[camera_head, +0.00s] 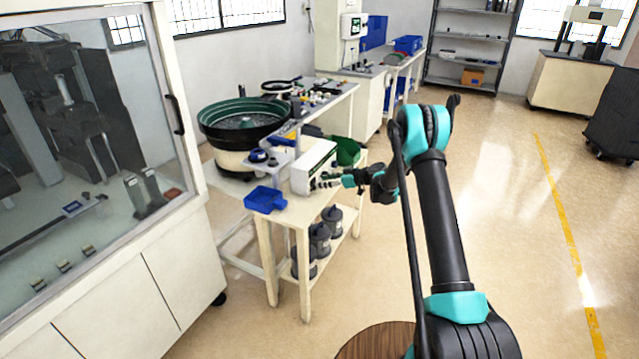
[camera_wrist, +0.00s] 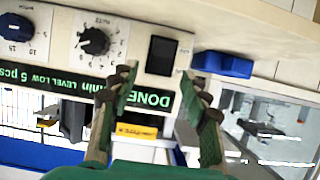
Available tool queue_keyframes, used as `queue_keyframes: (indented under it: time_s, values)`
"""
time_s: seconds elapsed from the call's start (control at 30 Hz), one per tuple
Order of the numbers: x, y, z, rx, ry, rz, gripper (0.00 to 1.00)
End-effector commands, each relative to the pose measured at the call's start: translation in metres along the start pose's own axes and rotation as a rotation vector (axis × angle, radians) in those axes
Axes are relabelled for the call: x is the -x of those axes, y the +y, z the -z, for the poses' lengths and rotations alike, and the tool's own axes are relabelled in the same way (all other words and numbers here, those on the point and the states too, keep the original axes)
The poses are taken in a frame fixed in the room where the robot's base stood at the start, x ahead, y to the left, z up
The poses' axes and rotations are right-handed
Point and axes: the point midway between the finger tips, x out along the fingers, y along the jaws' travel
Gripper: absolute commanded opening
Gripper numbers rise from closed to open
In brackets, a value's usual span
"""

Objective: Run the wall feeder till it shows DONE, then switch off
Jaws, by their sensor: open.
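A pale control box (camera_head: 314,166) stands on the near table beside a large feeder with a green bowl (camera_head: 243,122). In the wrist view its panel has a black rectangular switch (camera_wrist: 161,56), a black knob (camera_wrist: 93,41) near the word AUTO and a blue knob (camera_wrist: 14,27). Its dark display (camera_wrist: 150,103) reads DONE in green, beside LEVEL LOW. My gripper (camera_wrist: 158,77) is open, its fingertips on either side of the switch's lower part in the picture; I cannot tell if they touch the panel. In the head view my gripper (camera_head: 327,183) is at the box's front.
A blue bin (camera_head: 265,200) sits at the near table's front edge, and a green bin (camera_head: 347,151) behind the box. Dark canisters (camera_head: 320,238) stand on the lower shelf. A glazed machine cabinet (camera_head: 95,200) is at left. Open floor lies to the right.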

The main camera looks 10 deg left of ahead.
Motion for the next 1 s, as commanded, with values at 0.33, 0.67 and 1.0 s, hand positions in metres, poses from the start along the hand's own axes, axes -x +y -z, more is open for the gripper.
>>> queue_keyframes:
  time_s: [0.33,0.67,1.0]
  values:
    - [-0.029,0.0,0.0,0.001,0.0,0.0,0.47]
    - [-0.029,0.0,0.0,0.0,0.0,0.0,0.37]
    - [-0.029,0.0,0.0,0.0,0.0,0.0,0.0]
